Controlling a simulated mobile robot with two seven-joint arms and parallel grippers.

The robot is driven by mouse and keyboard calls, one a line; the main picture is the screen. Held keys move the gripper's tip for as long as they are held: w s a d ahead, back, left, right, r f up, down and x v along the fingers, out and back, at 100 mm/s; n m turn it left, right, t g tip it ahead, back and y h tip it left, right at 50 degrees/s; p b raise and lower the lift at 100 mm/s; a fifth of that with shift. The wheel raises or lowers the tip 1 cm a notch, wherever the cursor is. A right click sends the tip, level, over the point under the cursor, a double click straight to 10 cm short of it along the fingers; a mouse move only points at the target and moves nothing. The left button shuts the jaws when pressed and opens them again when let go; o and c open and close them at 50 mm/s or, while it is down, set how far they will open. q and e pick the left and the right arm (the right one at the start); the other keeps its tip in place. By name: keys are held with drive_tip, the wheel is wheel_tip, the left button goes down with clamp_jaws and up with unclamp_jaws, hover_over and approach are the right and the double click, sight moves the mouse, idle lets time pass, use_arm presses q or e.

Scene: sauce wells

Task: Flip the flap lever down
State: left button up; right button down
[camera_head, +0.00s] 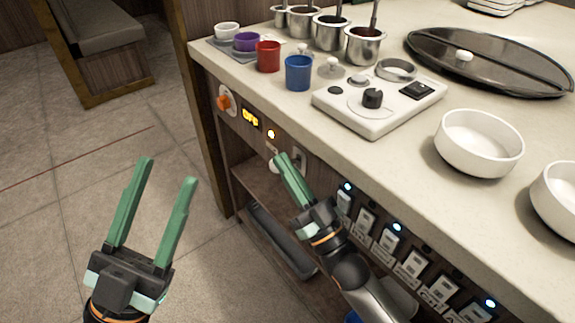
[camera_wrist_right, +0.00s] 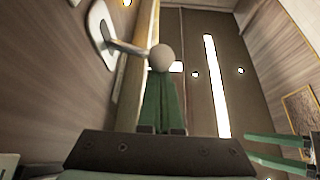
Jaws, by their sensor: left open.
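The flap lever (camera_wrist_right: 130,47) shows in the right wrist view as a metal rod reaching from a white plate (camera_wrist_right: 100,33) to a pale ball knob (camera_wrist_right: 160,58). In the head view the knob (camera_head: 274,166) shows on the counter's front, just left of my right fingertips. My right gripper (camera_head: 283,157) has its green fingers together. In the wrist view its fingertips (camera_wrist_right: 161,78) line up with the knob and overlap its lower edge; I cannot tell whether they touch. My left gripper (camera_head: 168,170) is open and empty, over the floor at left.
The counter front carries an orange knob (camera_head: 224,102), a lit OFF display (camera_head: 251,118) and a row of switches (camera_head: 388,241) right of my right gripper. Cups, pots and bowls stand on the countertop (camera_head: 300,110). An open shelf (camera_head: 262,185) lies below; floor at left is clear.

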drive_tip(key=shift+s+a+f+n+g+y, duration=0.15)
drive_tip(key=shift+f+n+g+y, duration=0.5)
drive_tip(key=shift+f+n, duration=0.7)
drive_tip(key=shift+s+a+f+n+g+y, duration=0.15)
drive_tip(key=shift+f+n+g+y, duration=0.5)
drive_tip(key=shift+f+n, duration=0.65)
drive_tip(key=shift+w, duration=0.1)
drive_tip(key=shift+r, duration=0.15)
